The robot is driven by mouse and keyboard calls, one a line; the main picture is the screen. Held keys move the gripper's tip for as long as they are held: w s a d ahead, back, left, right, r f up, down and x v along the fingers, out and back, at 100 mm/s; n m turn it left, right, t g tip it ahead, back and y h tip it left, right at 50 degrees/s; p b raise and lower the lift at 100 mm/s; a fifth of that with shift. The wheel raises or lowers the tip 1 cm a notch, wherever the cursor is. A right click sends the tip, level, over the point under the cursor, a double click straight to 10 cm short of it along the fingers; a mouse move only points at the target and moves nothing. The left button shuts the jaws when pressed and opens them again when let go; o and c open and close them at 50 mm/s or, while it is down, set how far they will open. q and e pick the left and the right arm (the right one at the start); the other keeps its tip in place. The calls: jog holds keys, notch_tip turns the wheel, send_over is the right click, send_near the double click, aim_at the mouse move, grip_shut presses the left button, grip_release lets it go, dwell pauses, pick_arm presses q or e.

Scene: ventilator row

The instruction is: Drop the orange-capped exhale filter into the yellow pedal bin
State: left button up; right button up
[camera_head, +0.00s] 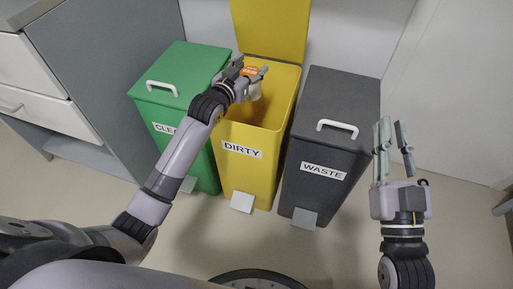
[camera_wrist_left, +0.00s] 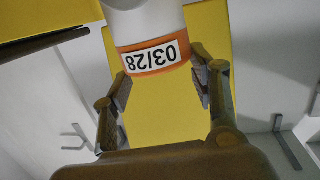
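The exhale filter has a whitish body and an orange cap (camera_head: 250,71). In the left wrist view the filter (camera_wrist_left: 150,40) shows an orange band and a white label reading 03/28, upside down. My left gripper (camera_head: 251,76) is shut on the filter, with a finger at each side of it, over the mouth of the yellow bin. The yellow pedal bin (camera_head: 242,168), marked DIRTY, has its lid (camera_head: 272,28) raised; yellow also fills the wrist view behind the filter. My right gripper (camera_head: 393,138) is open and empty, to the right of the bins.
A green bin (camera_head: 190,75) with a closed lid stands left of the yellow one. A dark grey bin marked WASTE (camera_head: 335,98), also closed, stands to its right. A drawer cabinet (camera_head: 40,85) is at far left. Pedals stick out in front of the bins.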

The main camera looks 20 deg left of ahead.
pick_arm(q)
jog(key=o, duration=0.4)
jog(key=shift+c, duration=0.2)
notch_tip(320, 180, up, 10)
dwell(0.4)
